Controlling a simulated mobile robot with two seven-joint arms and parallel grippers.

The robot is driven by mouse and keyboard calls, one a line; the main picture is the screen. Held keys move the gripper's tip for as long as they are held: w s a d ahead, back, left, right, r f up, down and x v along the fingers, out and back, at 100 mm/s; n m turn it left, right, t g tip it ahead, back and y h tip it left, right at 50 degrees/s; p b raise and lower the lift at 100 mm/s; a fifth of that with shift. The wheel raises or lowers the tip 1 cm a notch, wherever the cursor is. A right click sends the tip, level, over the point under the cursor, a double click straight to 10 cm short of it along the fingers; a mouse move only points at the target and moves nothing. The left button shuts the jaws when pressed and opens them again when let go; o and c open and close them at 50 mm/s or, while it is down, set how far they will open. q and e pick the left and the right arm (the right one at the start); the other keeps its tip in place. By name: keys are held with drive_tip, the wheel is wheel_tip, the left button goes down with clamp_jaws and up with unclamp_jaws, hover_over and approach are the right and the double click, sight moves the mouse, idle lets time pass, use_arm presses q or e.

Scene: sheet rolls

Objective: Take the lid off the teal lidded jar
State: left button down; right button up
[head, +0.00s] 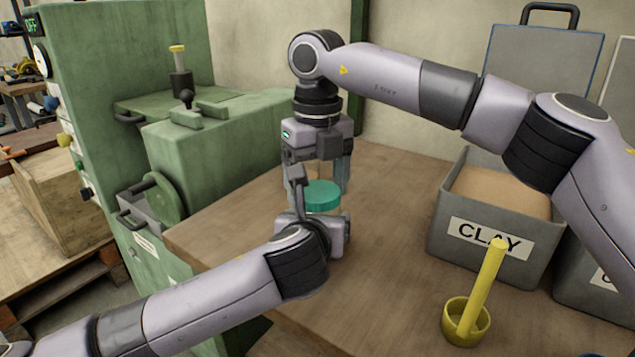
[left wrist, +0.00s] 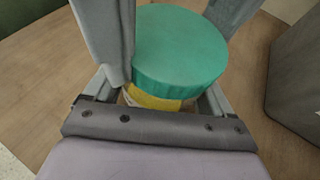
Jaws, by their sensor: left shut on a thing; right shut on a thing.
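The jar's round teal lid (head: 322,196) shows at the table's middle, and from close up in the left wrist view (left wrist: 180,48). My right gripper (head: 322,184) points straight down from above, shut on the lid with a finger at each side. My left gripper (head: 321,214) comes in low from the front, shut on the jar body below the lid. A yellow strip of the jar body (left wrist: 150,99) shows under the lid's edge in the left wrist view. The rest of the body is hidden by the grippers. I cannot tell whether there is a gap under the lid.
A grey bin labelled CLAY (head: 440,225) stands right of the jar. A yellow mortar (head: 457,325) with a leaning pestle is at the front right. A green machine (head: 225,140) stands to the left. Bare wooden table (head: 385,185) lies between jar and bin.

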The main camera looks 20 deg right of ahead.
drive_tip(key=o, duration=1.1)
drive_tip(key=shift+o, duration=0.2)
drive_tip(key=shift+r, duration=0.1)
